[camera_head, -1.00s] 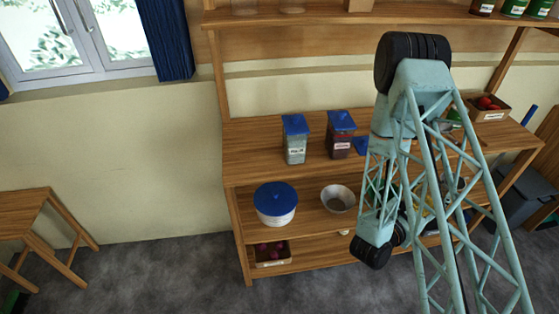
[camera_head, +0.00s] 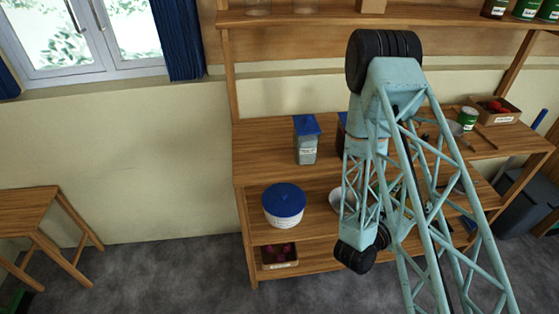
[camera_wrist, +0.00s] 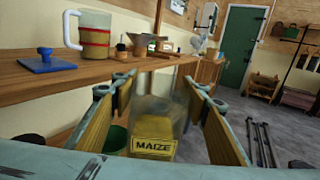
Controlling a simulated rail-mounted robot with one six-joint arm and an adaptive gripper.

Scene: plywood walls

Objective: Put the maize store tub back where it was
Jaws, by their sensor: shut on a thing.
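The maize store tub (camera_wrist: 158,115) is a clear container with a yellow label reading MAIZE and yellow contents behind it. It is upright between the two fingers of my gripper (camera_wrist: 158,92) in the wrist view, and my gripper is shut on it. The wooden workbench edge (camera_wrist: 75,85) is to its left, apart from it. In the head view my own arm hides the gripper and the tub. A tub with a blue lid (camera_head: 306,139) stands on the workbench (camera_head: 262,146) there, and a darker one beside it is mostly covered by my arm.
A blue lid with a knob (camera_wrist: 46,62) and a clear jug with a red band (camera_wrist: 92,35) are on the bench in the wrist view. A blue-lidded white pot (camera_head: 284,207) and a crate (camera_head: 279,263) are below the bench top.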

